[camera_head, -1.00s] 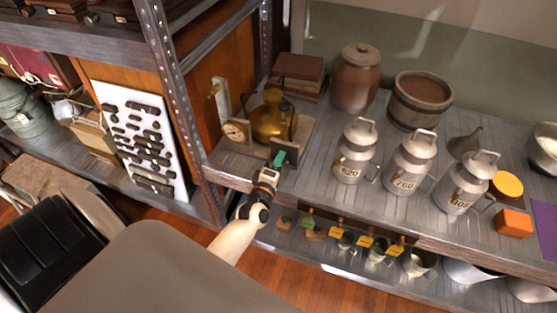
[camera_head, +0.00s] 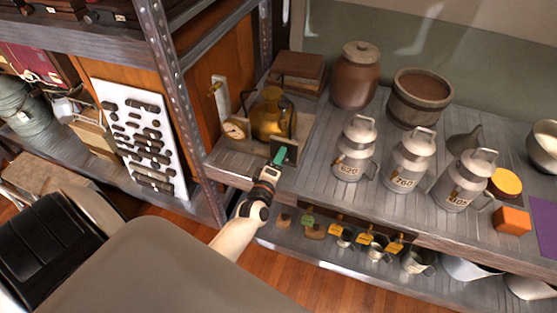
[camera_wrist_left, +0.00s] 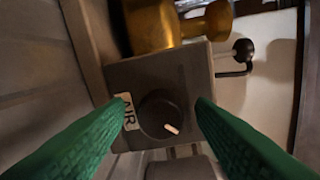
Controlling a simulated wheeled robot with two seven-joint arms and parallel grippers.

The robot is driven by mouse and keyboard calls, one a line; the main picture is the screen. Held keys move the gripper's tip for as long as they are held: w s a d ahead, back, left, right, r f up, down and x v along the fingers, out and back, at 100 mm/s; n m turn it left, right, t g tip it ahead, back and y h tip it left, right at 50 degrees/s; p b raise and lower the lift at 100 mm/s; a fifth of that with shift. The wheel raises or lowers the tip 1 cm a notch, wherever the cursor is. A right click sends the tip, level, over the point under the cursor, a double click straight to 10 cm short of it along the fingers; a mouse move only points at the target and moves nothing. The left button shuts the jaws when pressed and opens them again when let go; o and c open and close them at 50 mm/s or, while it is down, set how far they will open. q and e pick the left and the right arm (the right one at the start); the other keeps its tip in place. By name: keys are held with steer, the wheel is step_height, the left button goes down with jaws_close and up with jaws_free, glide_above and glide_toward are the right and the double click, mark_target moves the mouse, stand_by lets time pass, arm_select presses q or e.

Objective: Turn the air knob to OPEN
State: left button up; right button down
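The air knob (camera_wrist_left: 160,114) is a dark round dial with a pale pointer mark, on a grey panel (camera_wrist_left: 175,75) beside a label reading AIR (camera_wrist_left: 130,113). In the left wrist view the pointer lies toward the lower right. No OPEN marking is legible. My left gripper (camera_wrist_left: 162,108) is open, its green fingers on either side of the knob with gaps between; contact is not visible. In the head view the left gripper (camera_head: 279,158) is at the small dark panel (camera_head: 290,148) in front of the brass vessel (camera_head: 272,115). My right gripper is not in view.
A round gauge (camera_head: 235,130) stands left of the brass vessel. Metal milk cans (camera_head: 355,150) stand to the right on the shelf. A metal rack post (camera_head: 180,110) rises to the left of my arm. Small yellow-tagged cups (camera_head: 375,250) sit on the lower shelf.

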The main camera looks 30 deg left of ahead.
arm_select(q)
steer(key=b+v, duration=0.1)
steer(key=v, duration=1.1)
steer(key=shift+a+f, duration=0.1)
steer(key=s+d+f+m+g+h, duration=0.2)
steer(key=s+d+f+m+g, duration=0.15)
steer(key=f, duration=0.55)
steer(key=s+d+f+m+g+h, duration=0.15)
steer(key=s+f+m, duration=0.25)
steer(key=f, duration=0.5)
steer(key=s+d+f+m+g+h, duration=0.1)
steer(key=s+d+f+m+g, duration=0.25)
steer(key=f, duration=0.65)
steer(key=s+a+f+m+g, duration=0.1)
steer(key=s+f+m+g, duration=0.2)
steer(key=s, duration=0.8)
steer(key=s+a+f+m+g, duration=0.1)
steer(key=s+f+m+g, duration=0.3)
steer(key=s, duration=0.7)
step_height(320, 180, down, 5)
steer(key=m, duration=0.2)
steer(key=shift+a+r+m, duration=0.25)
steer(key=shift+m, duration=0.15)
